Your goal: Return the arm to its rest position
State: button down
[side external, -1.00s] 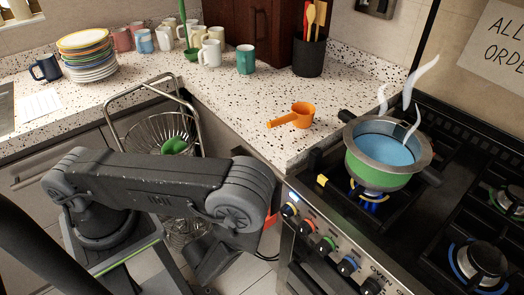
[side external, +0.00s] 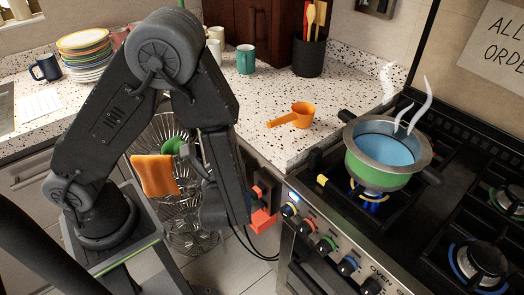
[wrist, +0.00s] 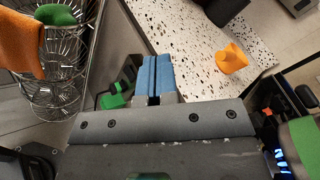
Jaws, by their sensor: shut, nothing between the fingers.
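My arm (side external: 140,110) is folded, with its elbow raised high and its forearm hanging down in front of the wire basket stand and the counter edge. My gripper (wrist: 157,62) shows in the wrist view as two blue fingers side by side, shut with nothing between them. The fingers extend beside the speckled counter's edge. I cannot clearly make out the fingers in the side view.
A steaming pot (side external: 385,150) of blue liquid sits over a lit burner at right. An orange scoop (side external: 292,116) lies on the counter (side external: 250,100). An orange cloth (side external: 155,175) hangs on the wire stand. Plates (side external: 87,60) and mugs stand behind.

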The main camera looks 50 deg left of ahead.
jog(key=s+a+r+n+g+h, duration=0.3)
jog(key=s+r+n+g+h, duration=0.15)
jog(key=s+n+g, duration=0.5)
jog(key=d+r+n+t+h, duration=0.2)
jog(key=d+r+n+h, duration=0.1)
jog(key=r, duration=0.3)
jog(key=w+d+r+n+t+h, duration=0.1)
jog(key=d+r+n+t+h, duration=0.2)
jog(key=r+h, duration=0.3)
jog(key=shift+w+d+r+n, duration=0.15)
jog(key=shift+w+r+n, duration=0.1)
jog(key=shift+n, duration=0.4)
